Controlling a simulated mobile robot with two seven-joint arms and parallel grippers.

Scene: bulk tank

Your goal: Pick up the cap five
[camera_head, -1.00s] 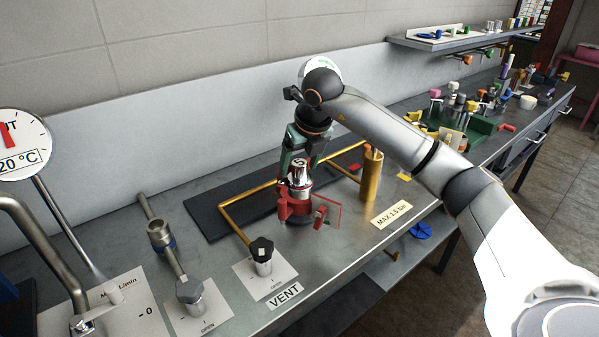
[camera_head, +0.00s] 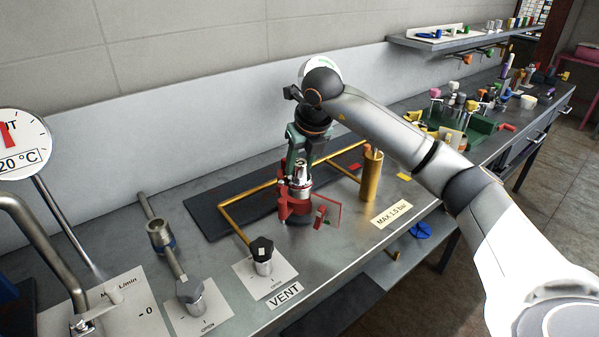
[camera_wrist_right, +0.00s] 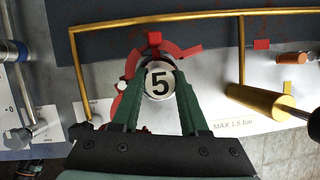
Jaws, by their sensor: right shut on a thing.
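The cap five (camera_wrist_right: 159,82) is a silver, round cap with a white top marked with a black 5. In the head view the silver cap (camera_head: 301,172) sits at the top of a red fitting (camera_head: 296,205) on the bench. My right gripper (camera_wrist_right: 158,76), with green fingers, comes down from above and is shut on the cap, one finger at each side. In the head view my right gripper (camera_head: 301,160) partly hides the cap. I cannot tell whether the cap is clear of the fitting. My left gripper is not in view.
A brass pipe (camera_head: 240,193) runs behind the fitting, and a brass cylinder (camera_head: 371,177) stands to its right. A black-knobbed vent valve (camera_head: 262,250) stands in front. A green tray (camera_head: 470,128) with several coloured parts lies farther right. The wall is close behind.

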